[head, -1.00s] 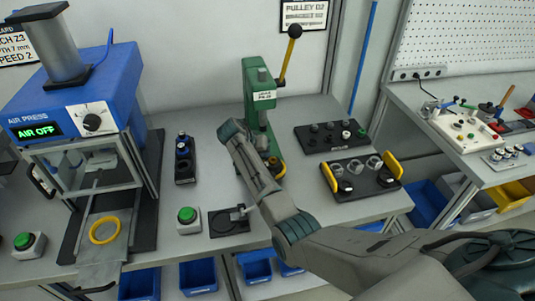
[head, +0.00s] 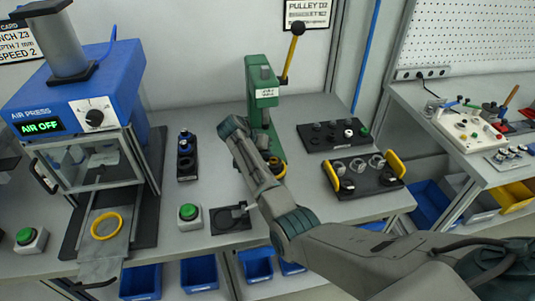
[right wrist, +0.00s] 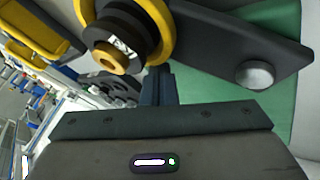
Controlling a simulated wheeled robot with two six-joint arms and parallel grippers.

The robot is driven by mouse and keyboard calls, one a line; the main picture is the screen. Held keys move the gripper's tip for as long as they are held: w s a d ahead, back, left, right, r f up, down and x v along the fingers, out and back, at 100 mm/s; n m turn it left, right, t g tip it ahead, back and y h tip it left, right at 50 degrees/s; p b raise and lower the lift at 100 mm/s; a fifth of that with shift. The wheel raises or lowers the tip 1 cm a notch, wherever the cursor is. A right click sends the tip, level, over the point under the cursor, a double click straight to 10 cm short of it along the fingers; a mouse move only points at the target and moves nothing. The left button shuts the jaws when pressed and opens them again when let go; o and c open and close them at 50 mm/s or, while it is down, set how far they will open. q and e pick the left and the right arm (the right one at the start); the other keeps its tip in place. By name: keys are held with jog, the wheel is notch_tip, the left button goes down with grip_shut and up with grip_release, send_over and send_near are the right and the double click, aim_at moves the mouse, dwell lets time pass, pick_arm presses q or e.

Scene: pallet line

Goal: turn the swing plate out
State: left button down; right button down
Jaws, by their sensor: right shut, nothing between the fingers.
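The swing plate (right wrist: 225,45) is a dark flat arm on the green press (head: 262,95), with a round silver knob (right wrist: 255,74) near its right end in the right wrist view. A dark pulley with a brass centre (right wrist: 112,55) and a yellow ring (right wrist: 163,12) sits at its left end. In the head view the ring (head: 278,170) shows beside my arm; most of the plate is hidden. My right gripper (right wrist: 158,80) is shut and empty. Its fingertips are close to the plate's edge beside the pulley; I cannot tell if they touch. My left gripper is out of view.
The blue air press (head: 80,95) stands on the left, its display reading AIR OFF. A green button (head: 189,212) and a small black fixture (head: 232,218) lie in front. Two dark trays with parts (head: 365,178) lie right of the green press.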

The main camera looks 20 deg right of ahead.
jog(key=shift+s+a, duration=0.1)
jog(key=shift+s, duration=0.05)
dwell(0.8)
jog(key=b+v, duration=0.3)
jog(key=v, duration=0.7)
jog(key=shift+a+r, duration=0.25)
jog(key=shift+r, duration=0.1)
jog(key=shift+f, duration=0.1)
